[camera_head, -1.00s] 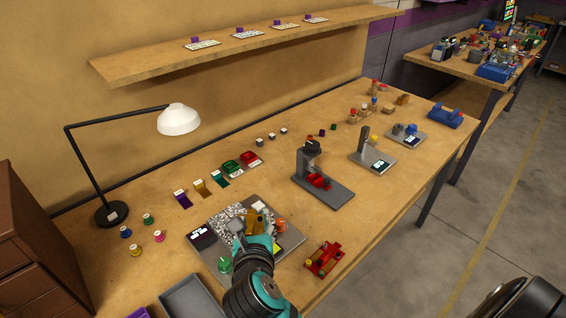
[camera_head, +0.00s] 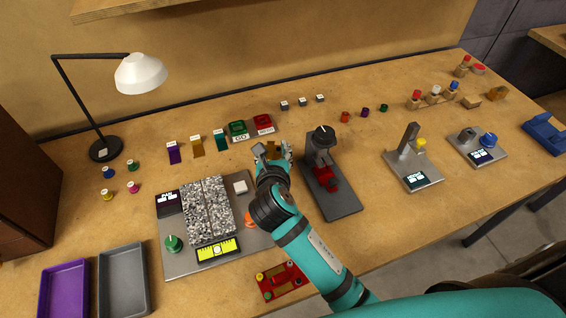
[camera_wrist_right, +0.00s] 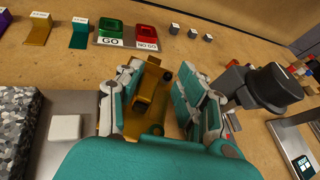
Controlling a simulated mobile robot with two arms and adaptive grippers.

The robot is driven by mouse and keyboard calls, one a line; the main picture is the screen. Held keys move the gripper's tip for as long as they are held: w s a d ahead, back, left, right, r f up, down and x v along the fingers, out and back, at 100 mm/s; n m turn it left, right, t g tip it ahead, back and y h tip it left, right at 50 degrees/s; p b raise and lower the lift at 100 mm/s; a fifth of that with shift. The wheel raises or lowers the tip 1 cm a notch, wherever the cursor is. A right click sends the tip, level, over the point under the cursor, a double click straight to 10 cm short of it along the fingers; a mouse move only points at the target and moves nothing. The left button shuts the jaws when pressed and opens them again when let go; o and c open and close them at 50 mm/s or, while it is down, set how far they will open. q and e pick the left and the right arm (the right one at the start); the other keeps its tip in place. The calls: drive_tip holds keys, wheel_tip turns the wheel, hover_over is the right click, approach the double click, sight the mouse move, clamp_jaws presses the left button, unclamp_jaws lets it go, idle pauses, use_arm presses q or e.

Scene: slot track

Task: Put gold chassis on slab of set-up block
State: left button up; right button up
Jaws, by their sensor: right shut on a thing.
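My right gripper (camera_head: 272,152) is shut on the gold chassis (camera_wrist_right: 152,95), which sits between its fingers in the wrist view. In the head view only a bit of gold shows, with the fingers and wrist covering the rest. The set-up block (camera_head: 168,262) is a grey plate with a black-and-white speckled slab (camera_head: 207,205) that has a dark line down its middle. The slab's top is bare. The gripper is beyond the block's back right corner, to the right of the slab. I cannot tell its height above the table. My left gripper is not in view.
The block also carries a white button (camera_head: 240,187), a green knob (camera_head: 173,243) and a yellow gauge (camera_head: 217,250). A grey press-like stand (camera_head: 335,200) is close right of the gripper. GO and NO GO trays (camera_head: 250,130) lie behind. A red chassis (camera_head: 281,282) lies in front.

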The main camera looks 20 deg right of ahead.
wheel_tip(320, 180, down, 3)
drive_tip(key=shift+a+r, duration=0.1)
drive_tip(key=shift+r, duration=0.05)
wheel_tip(320, 180, down, 4)
drive_tip(key=shift+f+b, duration=0.1)
drive_tip(key=shift+b, duration=0.45)
drive_tip(key=o, duration=1.2)
